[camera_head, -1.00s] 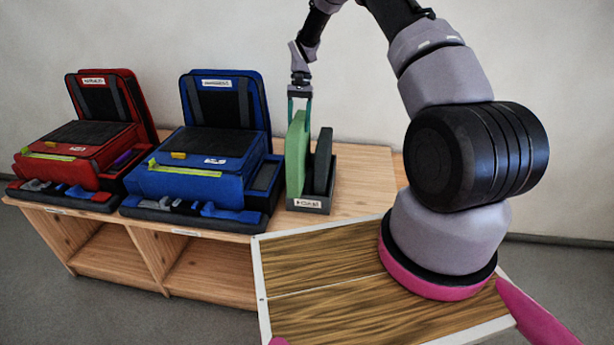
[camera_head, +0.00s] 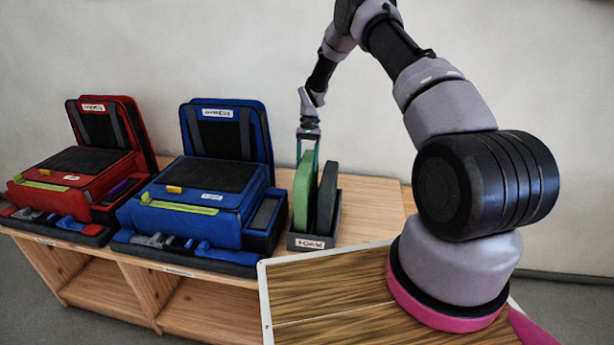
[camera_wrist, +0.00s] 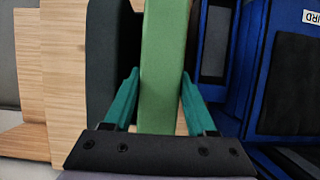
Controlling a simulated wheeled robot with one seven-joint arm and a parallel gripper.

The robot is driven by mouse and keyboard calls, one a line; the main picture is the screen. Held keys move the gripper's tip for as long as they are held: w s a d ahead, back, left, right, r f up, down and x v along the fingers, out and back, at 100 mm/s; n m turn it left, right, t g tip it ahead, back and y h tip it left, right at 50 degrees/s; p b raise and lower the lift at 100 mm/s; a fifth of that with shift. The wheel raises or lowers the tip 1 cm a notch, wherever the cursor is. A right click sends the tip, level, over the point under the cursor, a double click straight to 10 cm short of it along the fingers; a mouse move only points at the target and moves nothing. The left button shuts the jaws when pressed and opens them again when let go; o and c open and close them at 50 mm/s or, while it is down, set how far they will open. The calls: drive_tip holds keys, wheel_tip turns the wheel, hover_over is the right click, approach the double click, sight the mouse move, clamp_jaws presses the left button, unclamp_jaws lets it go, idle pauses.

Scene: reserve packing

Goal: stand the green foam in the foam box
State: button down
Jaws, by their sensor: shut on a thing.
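The green foam (camera_head: 302,198) is an upright slab in the left part of the foam box (camera_head: 308,243), a dark grey open box with a white label on its front. Its lower end is hidden behind the box's front wall, so I cannot tell whether it touches the floor. My gripper (camera_head: 307,150) is shut on the foam's upper part from above. In the wrist view the teal fingers (camera_wrist: 158,100) lie on both sides of the green foam (camera_wrist: 163,60). A dark grey foam slab (camera_head: 327,198) stands beside it on the right, close by.
A blue case (camera_head: 190,205) with its lid up stands just left of the foam box. A red case (camera_head: 75,185) stands farther left. The wooden bench top (camera_head: 375,205) is bare right of the box. A wood-grain panel with a white edge (camera_head: 330,300) is in front.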

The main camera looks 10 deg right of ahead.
drive_tip(key=shift+f, duration=1.85)
drive_tip(key=shift+c, duration=1)
unclamp_jaws()
